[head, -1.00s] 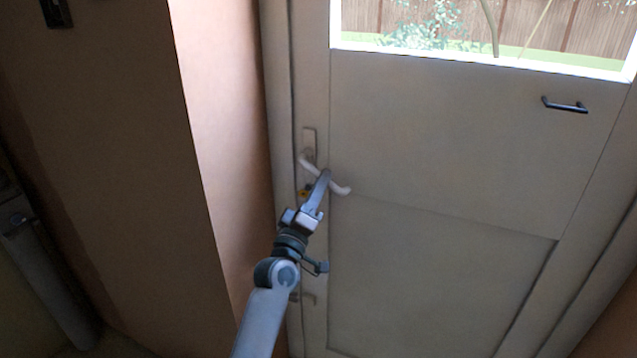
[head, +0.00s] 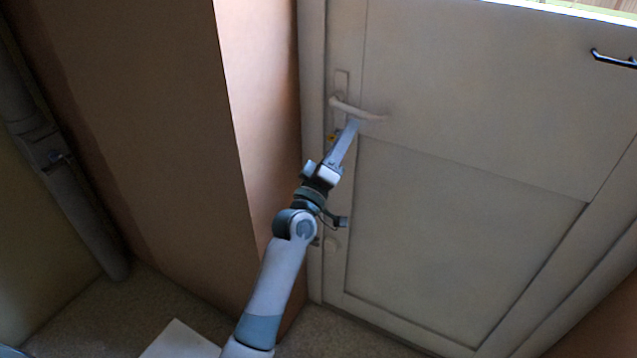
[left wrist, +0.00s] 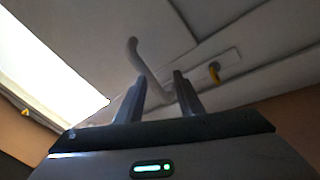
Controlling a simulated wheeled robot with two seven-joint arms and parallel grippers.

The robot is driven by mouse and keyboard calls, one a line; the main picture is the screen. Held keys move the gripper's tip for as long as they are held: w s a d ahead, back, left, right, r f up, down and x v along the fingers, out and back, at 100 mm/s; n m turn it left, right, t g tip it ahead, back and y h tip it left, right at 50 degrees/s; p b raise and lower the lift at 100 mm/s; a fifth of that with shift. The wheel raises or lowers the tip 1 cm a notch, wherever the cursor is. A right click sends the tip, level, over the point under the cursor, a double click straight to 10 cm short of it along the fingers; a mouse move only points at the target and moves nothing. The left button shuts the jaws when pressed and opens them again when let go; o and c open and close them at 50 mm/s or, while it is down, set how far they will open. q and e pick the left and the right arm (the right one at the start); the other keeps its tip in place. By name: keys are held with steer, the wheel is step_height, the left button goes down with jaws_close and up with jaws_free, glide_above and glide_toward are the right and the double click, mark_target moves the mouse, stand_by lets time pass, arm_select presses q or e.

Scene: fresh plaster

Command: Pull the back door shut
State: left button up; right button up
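The back door (head: 460,240) is a pale panelled door with a glazed upper part. It looks flush with its frame at the left edge, with no gap that I can see. Its white lever handle (head: 357,109) sits near that edge, sloping slightly down to the right. My left gripper (head: 353,124) is just below the lever. In the left wrist view, the fingers (left wrist: 158,97) stand apart and the lever (left wrist: 143,64) reaches down toward the space between them. I cannot tell whether they touch it. My right gripper is not in view.
A brown wall with a protruding corner (head: 262,120) stands close to the left of the door. A grey pipe (head: 75,190) runs down the far left. Some bare floor (head: 75,310) shows at bottom left.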

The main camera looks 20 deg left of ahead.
arm_select(q)
steer(key=b+v, duration=0.1)
steer(key=v, duration=1.4)
steer(key=shift+b, duration=0.4)
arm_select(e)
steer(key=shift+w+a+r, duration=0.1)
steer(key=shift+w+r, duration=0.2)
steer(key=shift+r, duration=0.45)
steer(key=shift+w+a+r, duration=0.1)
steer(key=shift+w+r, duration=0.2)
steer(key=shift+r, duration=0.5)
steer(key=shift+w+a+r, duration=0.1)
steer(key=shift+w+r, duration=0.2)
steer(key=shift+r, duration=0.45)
